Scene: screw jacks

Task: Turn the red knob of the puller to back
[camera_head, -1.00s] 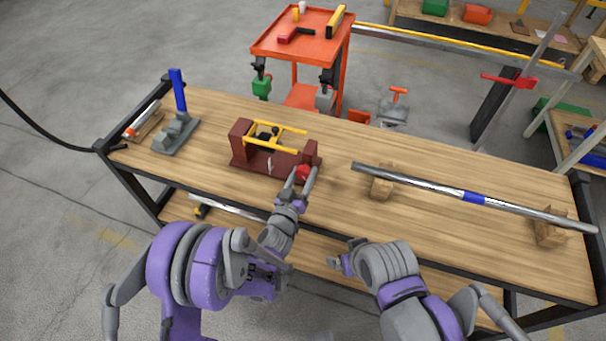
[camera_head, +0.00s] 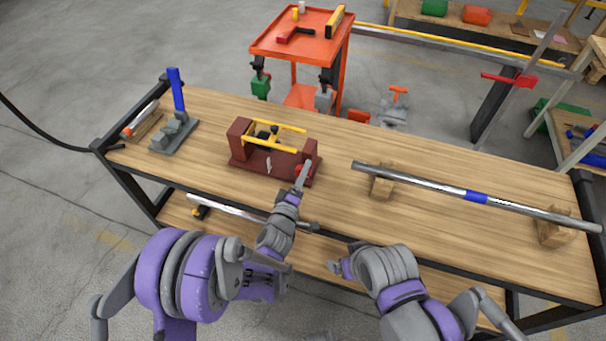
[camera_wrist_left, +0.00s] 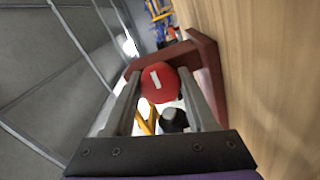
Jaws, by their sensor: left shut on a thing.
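The puller (camera_head: 268,163) is a dark red block frame with yellow bars, standing on the wooden table. Its red knob (camera_wrist_left: 160,82) has a white mark and faces my left wrist camera. In the head view only a little of the knob (camera_head: 299,169) shows behind the fingers. My left gripper (camera_head: 304,172) is at the puller's right end, shut on the knob; in the left wrist view the fingers of the left gripper (camera_wrist_left: 160,92) lie on either side of it. My right gripper (camera_head: 338,266) is at the table's front edge, away from the puller; its fingers are too unclear to judge.
A long metal bar (camera_head: 430,184) with a blue band rests on wooden blocks to the right. A grey jack with a blue handle (camera_head: 177,90) stands at the left. An orange cart (camera_head: 300,50) is behind the table. Table space in front of the puller is clear.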

